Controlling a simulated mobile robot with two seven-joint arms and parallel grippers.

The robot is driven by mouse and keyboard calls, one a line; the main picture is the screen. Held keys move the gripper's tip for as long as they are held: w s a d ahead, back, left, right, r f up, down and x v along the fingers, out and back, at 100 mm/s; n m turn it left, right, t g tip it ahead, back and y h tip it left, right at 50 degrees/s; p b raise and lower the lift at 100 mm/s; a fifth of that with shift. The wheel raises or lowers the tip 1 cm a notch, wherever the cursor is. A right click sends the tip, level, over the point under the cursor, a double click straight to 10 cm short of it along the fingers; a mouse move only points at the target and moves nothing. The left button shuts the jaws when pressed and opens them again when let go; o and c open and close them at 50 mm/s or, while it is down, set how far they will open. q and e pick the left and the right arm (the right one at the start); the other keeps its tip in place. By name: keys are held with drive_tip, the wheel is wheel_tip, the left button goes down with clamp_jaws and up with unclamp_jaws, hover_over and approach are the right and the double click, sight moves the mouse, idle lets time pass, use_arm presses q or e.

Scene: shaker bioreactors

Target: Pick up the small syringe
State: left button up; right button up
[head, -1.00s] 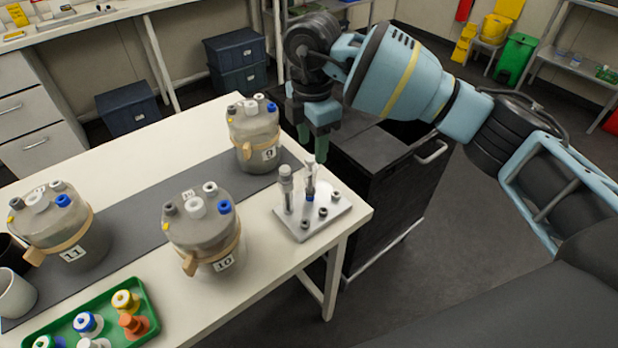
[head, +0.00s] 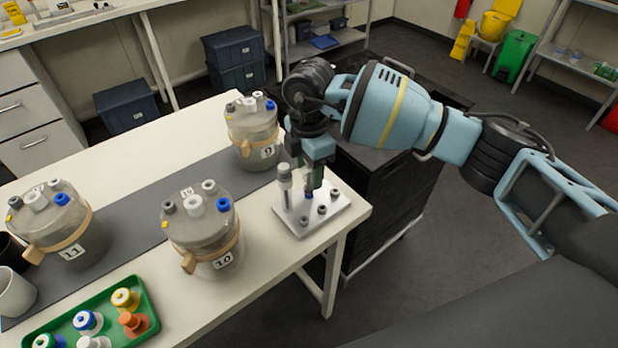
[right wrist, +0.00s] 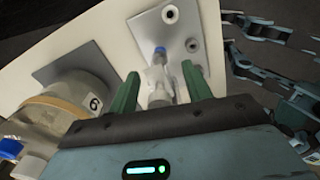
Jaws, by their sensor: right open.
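The small syringe (head: 309,193), with a blue tip, stands upright in a metal rack (head: 300,226) at the table's right corner. My right gripper (head: 311,184) points down over it and hides most of it. In the right wrist view, the small syringe (right wrist: 160,56) shows its blue tip between the open green fingers of my right gripper (right wrist: 160,80). Whether a finger touches it cannot be told. A thicker grey syringe (head: 285,184) stands in the same rack, just left of the gripper. My left gripper is not in view.
Jar 9 (head: 252,130) stands close behind and left of the rack, with jar 10 (head: 203,235) to its left. Jar 11 (head: 55,225) and a green tray (head: 150,297) of coloured caps are farther left. A black cabinet (head: 385,200) stands right of the table.

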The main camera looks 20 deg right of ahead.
clamp_jaws()
